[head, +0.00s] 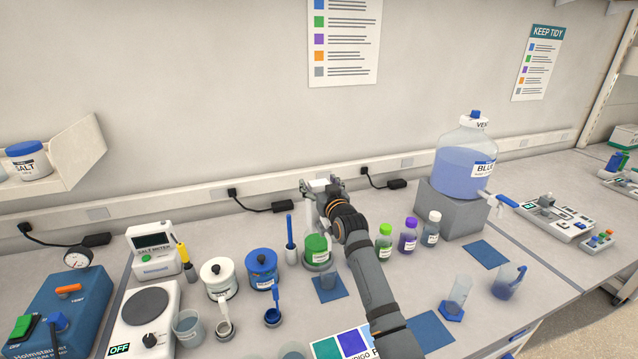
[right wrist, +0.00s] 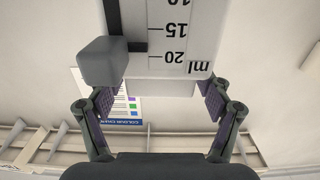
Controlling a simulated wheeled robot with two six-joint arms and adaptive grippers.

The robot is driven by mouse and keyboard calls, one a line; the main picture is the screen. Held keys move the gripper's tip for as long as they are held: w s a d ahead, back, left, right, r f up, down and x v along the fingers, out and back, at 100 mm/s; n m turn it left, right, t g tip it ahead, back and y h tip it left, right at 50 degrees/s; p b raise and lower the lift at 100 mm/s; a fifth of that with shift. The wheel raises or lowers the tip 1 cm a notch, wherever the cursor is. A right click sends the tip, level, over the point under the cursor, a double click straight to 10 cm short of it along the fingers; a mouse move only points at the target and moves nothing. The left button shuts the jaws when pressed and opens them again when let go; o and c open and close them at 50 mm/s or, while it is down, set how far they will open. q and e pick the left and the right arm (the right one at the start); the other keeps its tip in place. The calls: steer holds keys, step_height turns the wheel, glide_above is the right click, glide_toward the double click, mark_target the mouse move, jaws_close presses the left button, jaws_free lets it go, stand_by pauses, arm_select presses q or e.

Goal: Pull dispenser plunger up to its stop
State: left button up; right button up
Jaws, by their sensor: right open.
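The dispenser is a bottle with a green label (head: 317,243) and a white top (head: 320,184). It stands left of the centre in the head view. My right gripper (head: 322,193) is at its upper part and hides some of it. In the right wrist view, the white scale body (right wrist: 175,35) appears upside down with ml marks, and a grey block (right wrist: 103,62) sits on its left side. My right gripper's fingers (right wrist: 158,102) are open, one on each side of the scale body's end. Contact cannot be told. My left gripper is not in view.
Small bottles with green (head: 385,240), purple (head: 408,236) and white caps stand just right of my arm. A blue-liquid carboy (head: 462,170) stands on a grey block (head: 450,208). White and blue jars (head: 262,268) and a blue-handled tool (head: 291,240) are close on the left.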

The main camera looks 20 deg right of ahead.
mark_target(319, 182)
jaws_close()
step_height(319, 182, up, 7)
steer(key=p, duration=0.4)
steer(key=shift+c, duration=2.3)
jaws_free()
steer(key=o, duration=0.5)
steer(key=shift+f, duration=0.2)
steer(key=shift+c, duration=0.2)
steer(key=shift+s, duration=0.1)
